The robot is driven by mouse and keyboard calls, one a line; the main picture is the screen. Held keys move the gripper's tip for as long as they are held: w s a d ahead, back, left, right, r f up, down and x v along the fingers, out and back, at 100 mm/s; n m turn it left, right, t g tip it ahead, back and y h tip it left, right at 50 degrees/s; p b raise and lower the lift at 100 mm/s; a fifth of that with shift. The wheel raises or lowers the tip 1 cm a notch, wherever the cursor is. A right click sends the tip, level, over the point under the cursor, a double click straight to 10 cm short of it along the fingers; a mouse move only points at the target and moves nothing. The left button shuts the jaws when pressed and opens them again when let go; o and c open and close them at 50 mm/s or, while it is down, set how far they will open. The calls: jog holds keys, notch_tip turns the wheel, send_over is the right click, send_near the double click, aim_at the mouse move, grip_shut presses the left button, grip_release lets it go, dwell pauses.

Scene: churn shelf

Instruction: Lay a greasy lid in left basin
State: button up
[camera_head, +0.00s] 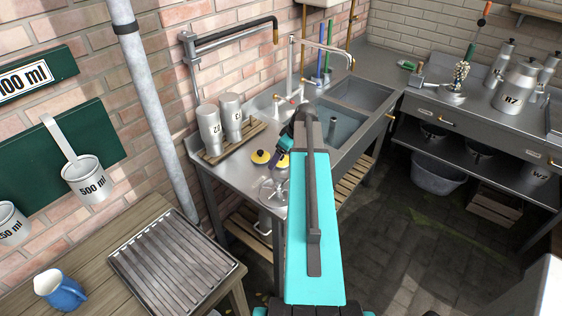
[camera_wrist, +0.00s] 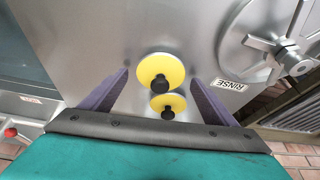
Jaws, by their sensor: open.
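Two yellow lids with black knobs lie on the steel drainboard; one shows clearly in the head view (camera_head: 261,157), and both show in the wrist view, one farther (camera_wrist: 150,68) and one nearer (camera_wrist: 180,104). I cannot tell whether they are greasy. My gripper (camera_head: 279,160) is open above the drainboard beside the lids. In the wrist view its purple fingers (camera_wrist: 158,76) stand on either side of the lids, with nothing held. The left basin (camera_head: 338,128) holds bluish water, just beyond my arm, which hides part of its near side.
A round metal lid (camera_head: 272,192) lies nearer on the drainboard, by a RINSE label (camera_wrist: 231,84). Metal cans (camera_head: 210,132) stand on a wooden rack by the wall. A second basin (camera_head: 362,92) lies behind the left one. A tap (camera_head: 322,47) hangs over the basins.

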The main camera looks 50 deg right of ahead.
jog(key=c, duration=1.3)
jog(key=shift+o, duration=0.2)
jog(key=shift+r, duration=0.15)
jog(key=shift+r+b, duration=1)
jog(key=shift+r, duration=0.65)
jog(key=s+a+b, duration=0.1)
jog(key=s, duration=0.4)
jog(key=s+r+b, duration=0.1)
jog(key=s+b, duration=0.1)
jog(key=s, duration=0.3)
jog(key=s+a+b, duration=0.1)
jog(key=s, duration=0.4)
jog(key=shift+s+a+r, duration=0.2)
jog(key=shift+s+a, duration=0.15)
jog(key=shift+s, duration=0.05)
